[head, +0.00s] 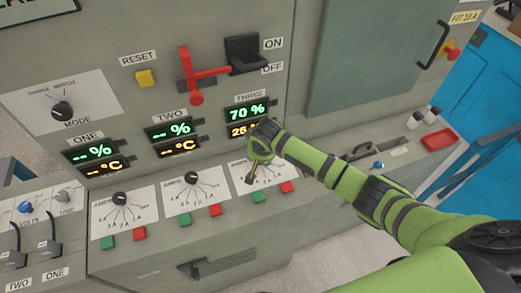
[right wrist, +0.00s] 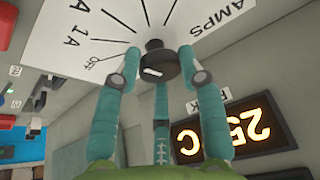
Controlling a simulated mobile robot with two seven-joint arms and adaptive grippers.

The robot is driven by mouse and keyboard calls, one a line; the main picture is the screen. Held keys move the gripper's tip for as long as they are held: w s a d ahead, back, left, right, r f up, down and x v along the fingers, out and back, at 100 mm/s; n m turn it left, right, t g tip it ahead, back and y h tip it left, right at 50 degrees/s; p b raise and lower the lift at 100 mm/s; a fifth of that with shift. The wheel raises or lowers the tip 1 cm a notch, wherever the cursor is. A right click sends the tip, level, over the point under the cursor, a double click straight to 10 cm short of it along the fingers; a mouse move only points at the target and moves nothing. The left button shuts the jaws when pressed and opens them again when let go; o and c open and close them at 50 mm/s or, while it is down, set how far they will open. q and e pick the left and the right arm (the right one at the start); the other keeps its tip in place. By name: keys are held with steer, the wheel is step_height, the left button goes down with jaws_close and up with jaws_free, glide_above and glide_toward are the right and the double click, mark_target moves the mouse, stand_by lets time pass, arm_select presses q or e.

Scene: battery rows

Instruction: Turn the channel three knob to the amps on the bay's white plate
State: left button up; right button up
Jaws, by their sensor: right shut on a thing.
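The channel three knob (right wrist: 157,58) is a dark round knob on a white dial plate (right wrist: 60,25) with printed lines marked OFF, 1 A and AMPS. My right gripper (right wrist: 157,70) has its teal fingers around the knob, shut on it. A short white mark shows on the knob's face; I cannot tell which line it points to. In the head view my right gripper (head: 256,167) hides the knob and part of the plate (head: 238,168). A pale yellowish label (head: 465,17) at top right reads FIT and an amp figure, too small to be sure of. My left gripper is not in view.
Dials one (head: 120,199) and two (head: 191,178) stand left of dial three, with green and red buttons below each plate. Display three (head: 246,113) reads 70 %, with a temperature below partly covered. A red lever (head: 195,75) sticks out above.

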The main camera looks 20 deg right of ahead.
steer(key=shift+w+r+m+p, duration=0.3)
steer(key=shift+r+m+p, duration=0.05)
steer(key=shift+m, duration=0.25)
steer(key=shift+h, duration=0.3)
steer(key=o, duration=1.1)
steer(key=shift+o, duration=0.2)
steer(key=shift+f, duration=0.2)
steer(key=shift+s, duration=0.1)
steer(key=v, duration=1.2)
